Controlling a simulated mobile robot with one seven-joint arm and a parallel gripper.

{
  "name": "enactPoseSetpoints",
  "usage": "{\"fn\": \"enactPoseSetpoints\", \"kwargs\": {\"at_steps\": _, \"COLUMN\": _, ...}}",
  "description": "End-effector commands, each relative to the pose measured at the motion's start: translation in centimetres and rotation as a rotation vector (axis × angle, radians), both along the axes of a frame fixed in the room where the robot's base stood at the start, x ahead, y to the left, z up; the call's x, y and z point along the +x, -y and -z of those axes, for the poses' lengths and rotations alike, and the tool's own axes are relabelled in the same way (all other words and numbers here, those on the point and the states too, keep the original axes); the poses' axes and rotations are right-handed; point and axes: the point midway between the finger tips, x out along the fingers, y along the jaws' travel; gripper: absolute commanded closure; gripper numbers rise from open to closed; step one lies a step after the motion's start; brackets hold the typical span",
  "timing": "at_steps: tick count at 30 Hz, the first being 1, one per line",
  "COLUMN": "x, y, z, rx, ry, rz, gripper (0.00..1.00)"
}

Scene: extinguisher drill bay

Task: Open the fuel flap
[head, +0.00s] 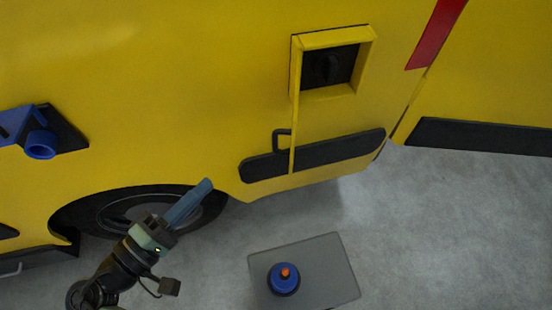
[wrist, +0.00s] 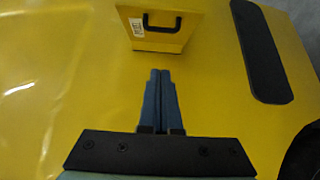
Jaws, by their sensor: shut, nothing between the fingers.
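The fuel flap (head: 294,120) on the yellow vehicle stands swung out from its square recess (head: 333,66), seen nearly edge-on in the head view. The dark inside of the recess shows; details of it are hard to make out. A black handle (head: 282,139) sits on the flap's left, outer face. In the wrist view the flap (wrist: 155,38) shows its face with the handle (wrist: 162,19) and a small white label. My gripper (head: 208,183) is shut and empty, below and left of the flap, its blue fingers (wrist: 160,73) pointing toward it and seemingly apart from it.
A black bumper strip (head: 340,149) runs below the recess. A wheel (head: 95,216) is behind my arm. A blue holder (head: 40,146) sticks out at the left. A grey plate (head: 328,262) on the floor carries a blue round object (head: 283,284) with an orange top. The floor at right is clear.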

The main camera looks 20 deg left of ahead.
Motion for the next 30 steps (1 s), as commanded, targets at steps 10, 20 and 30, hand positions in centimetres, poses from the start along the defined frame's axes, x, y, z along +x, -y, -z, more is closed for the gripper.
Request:
{"fn": "enactPoseSetpoints", "kwargs": {"at_steps": 10, "x": 5.1, "y": 1.9, "z": -0.5, "rx": 0.002, "ry": 0.003, "rz": 0.005, "gripper": 1.0}}
{"fn": "enactPoseSetpoints", "kwargs": {"at_steps": 20, "x": 10.1, "y": 5.2, "z": -0.4, "rx": 0.0, "ry": -0.001, "rz": 0.003, "gripper": 1.0}}
{"fn": "enactPoseSetpoints", "kwargs": {"at_steps": 30, "x": 11.0, "y": 7.0, "z": -0.1, "rx": 0.003, "ry": 0.001, "rz": 0.001, "gripper": 1.0}}
